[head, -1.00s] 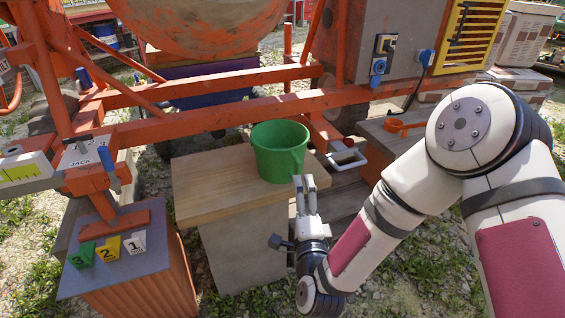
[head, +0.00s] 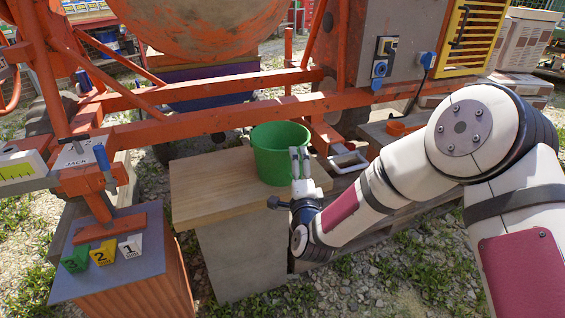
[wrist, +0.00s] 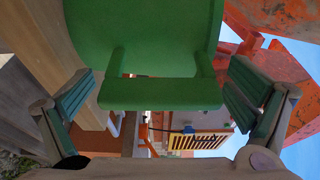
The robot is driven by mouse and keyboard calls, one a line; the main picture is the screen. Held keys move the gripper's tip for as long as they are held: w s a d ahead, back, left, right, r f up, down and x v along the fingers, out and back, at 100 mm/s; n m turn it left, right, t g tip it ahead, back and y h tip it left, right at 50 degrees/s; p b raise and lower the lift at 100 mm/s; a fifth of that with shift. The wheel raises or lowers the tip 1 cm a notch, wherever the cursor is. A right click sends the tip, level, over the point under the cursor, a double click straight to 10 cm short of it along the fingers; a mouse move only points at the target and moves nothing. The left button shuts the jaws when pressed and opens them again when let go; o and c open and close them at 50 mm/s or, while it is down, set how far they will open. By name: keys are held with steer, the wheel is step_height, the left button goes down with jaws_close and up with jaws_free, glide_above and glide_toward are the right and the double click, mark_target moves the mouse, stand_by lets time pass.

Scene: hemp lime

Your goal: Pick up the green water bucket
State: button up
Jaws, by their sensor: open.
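The green bucket (head: 277,152) stands upright on a wooden-topped block (head: 207,192), near its right side. In the wrist view the bucket (wrist: 145,30) fills the upper middle, with its square handle (wrist: 160,94) pointing toward my palm. My gripper (head: 300,160) is at the bucket's right front side, in front of part of it in the head view. In the wrist view my gripper's (wrist: 158,97) two fingers are spread apart, one on each side of the handle. I cannot tell whether either finger touches the bucket.
Orange machine beams (head: 230,118) run close behind and above the block. A small stand (head: 120,275) with numbered green, yellow and white markers is at the left. A grey-white square frame (head: 348,162) and an orange scoop-like item (head: 403,127) lie to the right.

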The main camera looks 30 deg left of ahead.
steer(key=shift+c, duration=0.3)
steer(key=c, duration=1.8)
steer(key=shift+r, duration=0.1)
steer(key=shift+c, duration=0.9)
steer(key=shift+r, duration=0.15)
steer(key=shift+r, duration=0.2)
step_height(320, 180, up, 3)
steer(key=shift+f+p, duration=0.1)
steer(key=shift+p, duration=0.7)
steer(key=r+p+v, duration=0.1)
steer(key=p+v, duration=0.2)
steer(key=v, duration=1.3)
steer(key=shift+s+a+r, duration=0.25)
steer(key=shift+a+r, duration=0.05)
